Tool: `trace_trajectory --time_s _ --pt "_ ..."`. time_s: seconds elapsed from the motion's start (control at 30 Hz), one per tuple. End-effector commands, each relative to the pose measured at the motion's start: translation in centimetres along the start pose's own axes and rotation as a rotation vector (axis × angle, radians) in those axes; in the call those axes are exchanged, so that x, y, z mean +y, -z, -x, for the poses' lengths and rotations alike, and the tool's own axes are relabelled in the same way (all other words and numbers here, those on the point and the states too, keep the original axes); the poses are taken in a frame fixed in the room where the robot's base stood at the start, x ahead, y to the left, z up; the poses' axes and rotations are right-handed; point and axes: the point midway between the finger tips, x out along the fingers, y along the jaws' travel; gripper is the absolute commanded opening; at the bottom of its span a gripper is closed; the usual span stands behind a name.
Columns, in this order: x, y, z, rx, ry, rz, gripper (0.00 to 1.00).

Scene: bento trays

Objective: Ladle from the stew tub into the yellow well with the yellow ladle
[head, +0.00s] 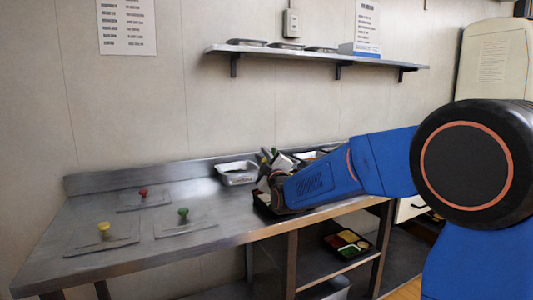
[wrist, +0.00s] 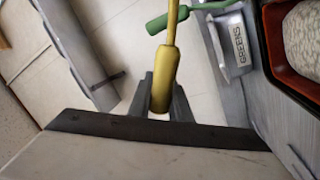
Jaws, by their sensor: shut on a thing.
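My gripper (wrist: 160,104) is shut on the handle of the yellow ladle (wrist: 163,72) in the wrist view. The handle stands between the two fingers, and its thin shaft runs up out of the picture. The ladle's bowl is out of that view, so I cannot tell what it holds. In the head view my gripper (head: 271,192) is over the right part of the steel counter, beside a dark bento tray (head: 259,206) that it partly hides. I cannot make out the yellow well. Metal tubs stand behind the gripper; I cannot tell which is the stew tub.
A green ladle handle (wrist: 167,20) lies close to the yellow one. A labelled metal piece (wrist: 236,38) and a dark red-rimmed tray (wrist: 276,66) are at right. A metal tub (head: 238,179) stands behind. Knobbed lids lie left. Another filled bento tray (head: 328,242) sits below.

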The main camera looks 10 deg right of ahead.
Motion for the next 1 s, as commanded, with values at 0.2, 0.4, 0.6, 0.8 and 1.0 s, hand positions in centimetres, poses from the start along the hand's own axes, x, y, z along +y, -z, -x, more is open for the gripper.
trace_trajectory --time_s 0.2,0.4,0.6,0.8,1.0 --pt "-1.6 0.2 0.4 0.025 0.002 0.097 0.0" --pt "-2.9 0.3 0.8 0.051 0.001 0.19 0.0" --pt "-3.9 0.4 1.1 0.07 0.001 0.259 0.0" --pt "-4.3 0.4 1.2 0.078 0.001 0.289 0.0" --pt "-4.4 0.4 1.2 0.078 0.002 0.292 0.0"
